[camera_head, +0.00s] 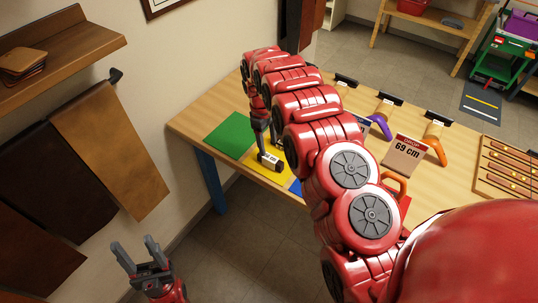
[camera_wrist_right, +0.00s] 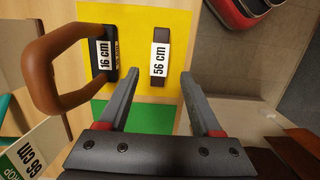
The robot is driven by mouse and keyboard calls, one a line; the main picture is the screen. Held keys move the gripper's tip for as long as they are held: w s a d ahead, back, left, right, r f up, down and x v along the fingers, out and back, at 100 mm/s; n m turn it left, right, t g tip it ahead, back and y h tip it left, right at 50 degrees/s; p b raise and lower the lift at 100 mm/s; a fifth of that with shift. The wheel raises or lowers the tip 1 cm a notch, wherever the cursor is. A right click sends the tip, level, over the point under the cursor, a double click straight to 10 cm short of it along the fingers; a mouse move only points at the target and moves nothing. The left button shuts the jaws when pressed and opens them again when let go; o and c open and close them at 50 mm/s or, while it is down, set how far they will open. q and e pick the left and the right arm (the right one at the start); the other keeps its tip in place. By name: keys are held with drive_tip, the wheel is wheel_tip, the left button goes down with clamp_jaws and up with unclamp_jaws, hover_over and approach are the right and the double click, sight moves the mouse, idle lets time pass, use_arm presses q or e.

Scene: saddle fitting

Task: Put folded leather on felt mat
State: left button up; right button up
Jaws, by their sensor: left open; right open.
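A small stack of brown, leather-like pieces (camera_head: 24,62) lies on the wall shelf at the upper left; I cannot tell whether it is folded. A green mat (camera_head: 228,134) and a yellow mat (camera_head: 250,160) lie side by side on the table. My right gripper (camera_wrist_right: 157,75) is open, pointing down over the mats. A dark brown strip labelled 56 cm (camera_wrist_right: 160,75) lies on the yellow mat just ahead of its fingertips, not gripped. My left gripper (camera_head: 135,246) is open and empty at the lower left, away from the table, below hanging brown leather sheets (camera_head: 112,150).
A brown U-shaped piece with a black base labelled 16 cm (camera_wrist_right: 50,70) stands beside the strip. My right arm hides the table's middle.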

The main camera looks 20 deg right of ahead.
drive_tip(key=r, duration=0.4)
drive_tip(key=shift+w+a+r+b, duration=0.2)
drive_tip(key=shift+w+b, duration=0.05)
drive_tip(key=shift+b, duration=0.1)
